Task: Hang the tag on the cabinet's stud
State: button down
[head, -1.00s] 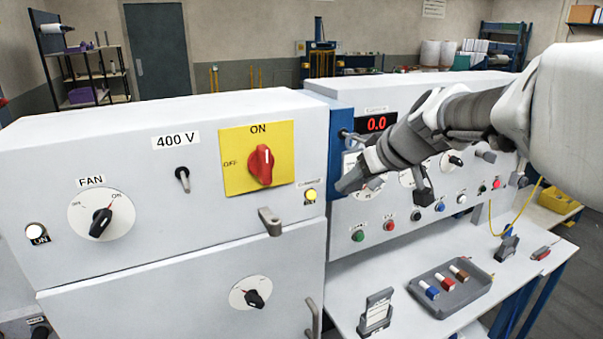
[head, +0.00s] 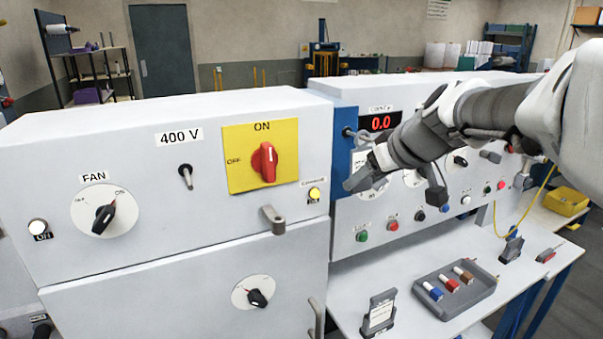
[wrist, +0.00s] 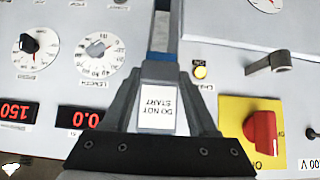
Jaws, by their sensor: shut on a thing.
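My gripper (head: 352,183) is shut on the tag in front of the cabinet, near the blue strip. The tag is a white card (head: 361,158) with a grey loop (head: 367,136) at its top. The dark stud (head: 348,132) sticks out of the blue strip at upper left of the gripper. The loop is just right of the stud's end in the head view; I cannot tell whether they touch. The stud is not clear in the wrist view.
A red counter display (head: 381,123) is right of the stud. A yellow panel with a red switch (head: 264,162) and a grey handle (head: 273,219) are to the left. Knobs and buttons lie behind and below my gripper. Below, a grey tray (head: 480,293) and a card holder (head: 379,313) stand on the bench.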

jog(key=shift+s+d+r+b, duration=0.1)
jog(key=shift+s+d+b, duration=0.2)
jog(key=shift+s, duration=0.45)
jog(key=shift+s+d+r+b, duration=0.1)
jog(key=shift+s+d+b, duration=0.25)
jog(key=shift+s, duration=0.4)
jog(key=shift+s+d+r+b, duration=0.1)
jog(key=shift+s+d+b, duration=0.2)
jog(key=shift+s, duration=0.45)
jog(key=shift+a, duration=0.1)
